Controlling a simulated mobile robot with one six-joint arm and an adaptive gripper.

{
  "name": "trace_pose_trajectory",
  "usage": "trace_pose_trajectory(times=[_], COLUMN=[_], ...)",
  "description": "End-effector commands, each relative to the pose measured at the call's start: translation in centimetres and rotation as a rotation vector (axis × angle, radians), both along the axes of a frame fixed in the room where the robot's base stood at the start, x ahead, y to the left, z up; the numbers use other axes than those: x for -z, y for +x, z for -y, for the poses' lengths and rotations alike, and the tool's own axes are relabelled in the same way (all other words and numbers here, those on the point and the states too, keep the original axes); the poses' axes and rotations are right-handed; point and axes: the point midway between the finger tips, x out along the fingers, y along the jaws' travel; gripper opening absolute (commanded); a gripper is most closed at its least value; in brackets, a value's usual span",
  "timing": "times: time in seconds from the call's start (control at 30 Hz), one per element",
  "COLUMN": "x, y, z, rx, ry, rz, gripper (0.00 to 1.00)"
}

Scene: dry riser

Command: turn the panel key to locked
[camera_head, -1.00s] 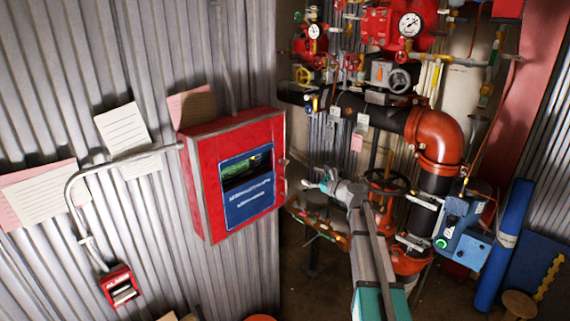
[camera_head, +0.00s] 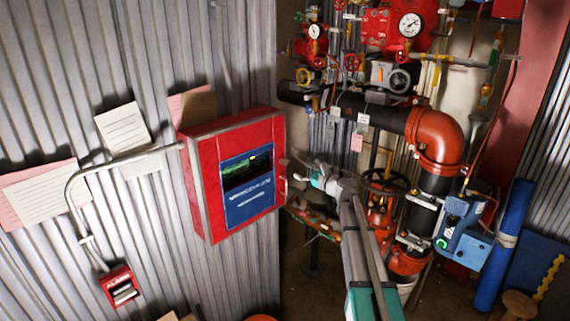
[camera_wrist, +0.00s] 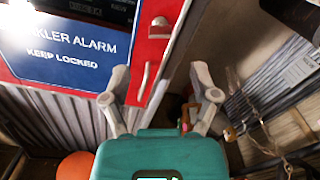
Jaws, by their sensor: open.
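The red alarm panel (camera_head: 203,175) hangs on the corrugated wall, with a blue label reading "KEEP LOCKED" (camera_wrist: 60,55) in the wrist view. On its right red edge are a slim upright silver piece (camera_wrist: 143,82) and, above it, a round silver fitting (camera_wrist: 160,24). I cannot tell for certain which is the key, nor its turned position. My gripper (camera_head: 299,170) is beside the panel's right edge in the head view. In the wrist view my gripper (camera_wrist: 160,82) is open and empty; the slim piece shows between its fingers, nearer the left one. I see no clear contact.
Red and black pipework with an orange elbow (camera_head: 437,135) and a handwheel (camera_head: 387,181) stands behind and right of my arm. A conduit (camera_head: 75,190) and a small red alarm box (camera_head: 121,287) are on the wall at left. An orange round object (camera_wrist: 75,166) lies below.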

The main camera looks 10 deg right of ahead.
Motion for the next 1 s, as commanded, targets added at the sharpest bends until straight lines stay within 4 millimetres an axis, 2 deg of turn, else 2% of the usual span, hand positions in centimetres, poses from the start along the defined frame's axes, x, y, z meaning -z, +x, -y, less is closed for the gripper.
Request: trace_pose_trajectory(times=[0.1, 0.5, 0.7, 1.0], x=[0.0, 0.0, 0.0, 0.0], y=[1.8, 6.3, 7.4, 7.6], z=[-1.2, -4.4, -5.3, -5.5], rx=[-0.001, 0.0, 0.0, 0.001], ry=[0.0, 0.0, 0.0, 0.0], rz=[0.0, 0.0, 0.0, 0.0], gripper=[0.77, 0.77, 0.77, 0.77])
